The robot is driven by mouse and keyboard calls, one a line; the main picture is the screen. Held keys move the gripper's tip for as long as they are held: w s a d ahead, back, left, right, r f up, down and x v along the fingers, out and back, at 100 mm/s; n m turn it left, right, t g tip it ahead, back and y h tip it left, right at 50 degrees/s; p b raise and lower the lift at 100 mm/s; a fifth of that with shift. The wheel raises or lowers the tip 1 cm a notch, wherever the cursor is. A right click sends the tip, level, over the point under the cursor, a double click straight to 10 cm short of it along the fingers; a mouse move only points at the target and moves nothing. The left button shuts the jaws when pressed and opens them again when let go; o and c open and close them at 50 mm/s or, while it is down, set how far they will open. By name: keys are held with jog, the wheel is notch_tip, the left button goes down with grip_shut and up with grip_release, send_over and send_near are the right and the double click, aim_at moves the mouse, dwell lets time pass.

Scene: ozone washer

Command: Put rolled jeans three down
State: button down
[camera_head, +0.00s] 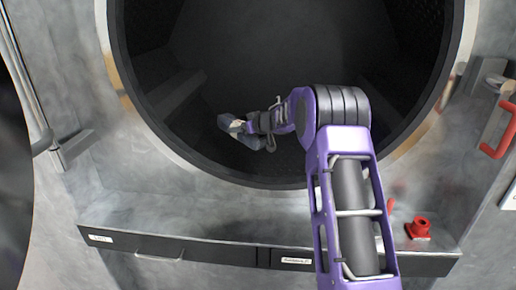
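The rolled jeans (229,123), a small blue-grey roll with a pale patch, show inside the dark washer drum, just below the middle of the opening. My gripper (252,128) reaches into the drum from the right and its dark fingers are at the roll. It appears shut on the rolled jeans, though the fingers are small and dark and partly cover the roll. I cannot tell whether the roll touches the drum floor.
The round drum rim (165,140) surrounds my arm. The drum interior (260,60) around the roll looks empty but dark. A red handle (500,130) and a red knob (418,228) are at the right. A dark ledge (200,248) runs below.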

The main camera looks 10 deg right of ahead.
aim_at(262, 147)
notch_tip(262, 147, down, 8)
jog(key=b, duration=0.2)
jog(key=shift+f+b, duration=0.1)
jog(key=shift+b, duration=0.3)
jog(key=shift+f, duration=0.2)
grip_release()
jog(key=shift+s+d+r, duration=0.15)
jog(key=shift+r, duration=0.1)
jog(key=v, duration=1.1)
jog(key=shift+s+d+r+p, duration=0.1)
jog(key=shift+s+d+p, duration=0.05)
jog(key=shift+s+p, duration=0.2)
